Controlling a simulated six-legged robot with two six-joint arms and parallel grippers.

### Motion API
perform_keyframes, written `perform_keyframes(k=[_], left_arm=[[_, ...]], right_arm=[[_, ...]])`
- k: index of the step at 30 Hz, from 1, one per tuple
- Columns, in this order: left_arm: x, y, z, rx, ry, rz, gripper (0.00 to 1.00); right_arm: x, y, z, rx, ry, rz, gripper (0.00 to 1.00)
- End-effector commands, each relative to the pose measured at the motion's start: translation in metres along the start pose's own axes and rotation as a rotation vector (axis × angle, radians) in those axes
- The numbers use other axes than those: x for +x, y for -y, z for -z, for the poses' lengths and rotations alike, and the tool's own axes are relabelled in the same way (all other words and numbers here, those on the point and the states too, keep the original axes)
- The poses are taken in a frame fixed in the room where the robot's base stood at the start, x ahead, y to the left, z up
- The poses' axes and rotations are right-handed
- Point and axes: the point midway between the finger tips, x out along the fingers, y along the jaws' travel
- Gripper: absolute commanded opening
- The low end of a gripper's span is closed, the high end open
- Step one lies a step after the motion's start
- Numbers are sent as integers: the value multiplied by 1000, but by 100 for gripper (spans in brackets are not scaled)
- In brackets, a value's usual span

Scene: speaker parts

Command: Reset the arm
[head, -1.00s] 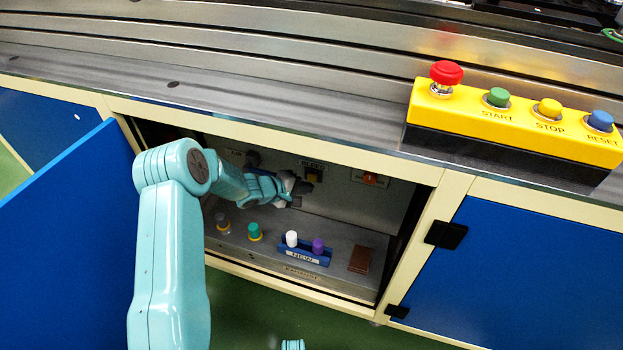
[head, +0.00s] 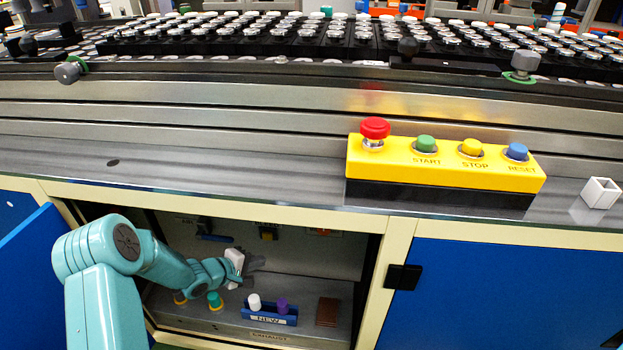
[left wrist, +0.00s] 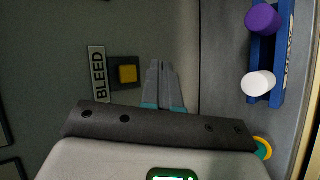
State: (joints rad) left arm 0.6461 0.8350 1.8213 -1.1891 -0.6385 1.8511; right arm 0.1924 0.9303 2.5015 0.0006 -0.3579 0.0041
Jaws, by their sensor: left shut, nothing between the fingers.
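My left arm (head: 100,255) reaches from the left into the open cabinet below the bench. My left gripper (head: 258,268) is inside the cabinet, above its floor and near the back panel. In the left wrist view the two fingers (left wrist: 161,70) are close together with nothing between them. They point past a yellow square button (left wrist: 128,74) beside the BLEED label (left wrist: 98,74), apart from it as far as I can tell. My right gripper is not in view.
A blue NEW tray (head: 270,319) holds a white (head: 254,301) and a purple plug (head: 282,305). A teal plug (head: 214,300) and brown block (head: 327,312) stand nearby. A yellow button box (head: 440,168) and white hollow piece (head: 600,192) are on the bench. A blue door (head: 35,250) hangs open left.

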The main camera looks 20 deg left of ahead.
Motion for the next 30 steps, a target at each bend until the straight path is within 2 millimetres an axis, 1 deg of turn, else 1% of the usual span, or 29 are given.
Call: perform_keyframes(k=[3,5,7,8,9,10,11,12,14,15,17,18,21,24,27,30], left_arm=[[1,-1,-2,3,4,-1,0],[6,-7,-10,14,20,-5,0],[19,-16,-34,37,66,-9,0],[25,-18,-50,44,95,-5,0],[32,-16,-77,34,138,9,0],[36,-13,-99,12,166,25,0],[40,-7,-122,-16,190,49,0],[42,6,-153,-33,214,94,0],[38,31,-195,-5,240,175,0],[30,52,-220,41,256,239,0],[14,83,-249,130,280,336,0],[1,102,-262,196,300,398,0],[-33,142,-284,361,361,529,0],[-63,170,-292,497,428,622,0],[-85,187,-295,619,496,677,0],[-96,195,-296,747,563,692,0]], right_arm=[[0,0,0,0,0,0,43],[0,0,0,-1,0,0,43],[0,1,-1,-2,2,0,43],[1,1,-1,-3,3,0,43],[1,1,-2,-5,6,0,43],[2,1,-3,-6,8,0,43],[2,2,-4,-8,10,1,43],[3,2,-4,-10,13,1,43],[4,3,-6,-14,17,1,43],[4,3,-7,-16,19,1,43],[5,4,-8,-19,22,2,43],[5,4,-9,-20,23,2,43],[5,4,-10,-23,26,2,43],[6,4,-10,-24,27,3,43],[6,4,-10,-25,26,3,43],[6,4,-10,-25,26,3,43]])
